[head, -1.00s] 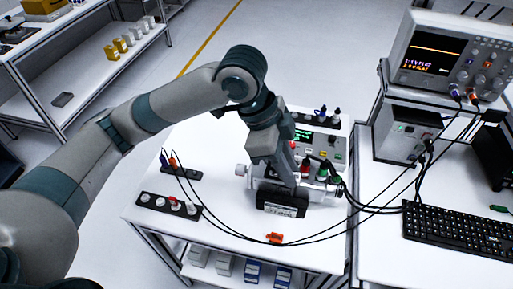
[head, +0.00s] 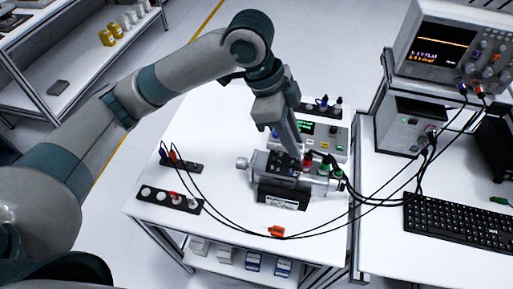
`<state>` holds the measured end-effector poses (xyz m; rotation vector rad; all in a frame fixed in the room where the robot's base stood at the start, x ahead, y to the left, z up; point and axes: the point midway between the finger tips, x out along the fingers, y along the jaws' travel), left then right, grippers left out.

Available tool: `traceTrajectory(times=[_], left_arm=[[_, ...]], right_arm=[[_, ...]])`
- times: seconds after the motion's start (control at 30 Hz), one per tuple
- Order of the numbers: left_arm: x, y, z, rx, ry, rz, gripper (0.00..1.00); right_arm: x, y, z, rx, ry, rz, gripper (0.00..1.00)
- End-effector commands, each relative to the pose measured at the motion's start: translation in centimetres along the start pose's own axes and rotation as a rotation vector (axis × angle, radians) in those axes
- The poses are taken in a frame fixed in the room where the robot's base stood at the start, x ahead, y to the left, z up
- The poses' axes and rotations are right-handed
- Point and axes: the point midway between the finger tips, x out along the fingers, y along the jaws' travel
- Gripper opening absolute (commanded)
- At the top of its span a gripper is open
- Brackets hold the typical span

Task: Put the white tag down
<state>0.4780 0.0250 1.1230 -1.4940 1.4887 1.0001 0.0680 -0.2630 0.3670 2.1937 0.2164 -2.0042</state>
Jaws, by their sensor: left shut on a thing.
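My left gripper (head: 293,152) reaches down from above over the grey servo-encoder device (head: 262,164) on the white table. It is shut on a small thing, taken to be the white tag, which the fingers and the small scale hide. The fingertips are close to the top of the device, beside a red connector (head: 308,159); I cannot tell whether they touch it. A black block with a pale label (head: 283,203) is at the device's front. My right gripper is not in view.
A black strip with white round pieces (head: 170,200) lies at the table's left, near a smaller black strip (head: 181,166). An orange clip (head: 277,232) is near the front edge. Black cables loop across the table. The oscilloscope (head: 445,50) and keyboard (head: 458,225) are at right.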

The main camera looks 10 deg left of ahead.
Motion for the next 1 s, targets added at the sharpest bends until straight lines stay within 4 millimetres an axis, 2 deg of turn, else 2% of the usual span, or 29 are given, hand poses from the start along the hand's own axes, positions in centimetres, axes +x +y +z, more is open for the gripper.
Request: traceTrajectory(times=[0.3,0.43,0.6,1.0], left_arm=[[0.9,-1.5,6.8,-0.008,-0.002,0.004,0.00],[1.2,-2.0,8.8,-0.005,-0.001,0.002,0.00],[1.6,-2.3,9.9,-0.001,0.000,0.001,0.00],[1.9,-2.3,10.1,-0.001,0.000,0.002,0.00]], right_arm=[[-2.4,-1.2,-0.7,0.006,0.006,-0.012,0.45],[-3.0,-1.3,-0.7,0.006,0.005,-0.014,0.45],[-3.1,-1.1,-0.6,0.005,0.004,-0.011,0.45],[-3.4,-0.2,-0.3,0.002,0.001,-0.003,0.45]])
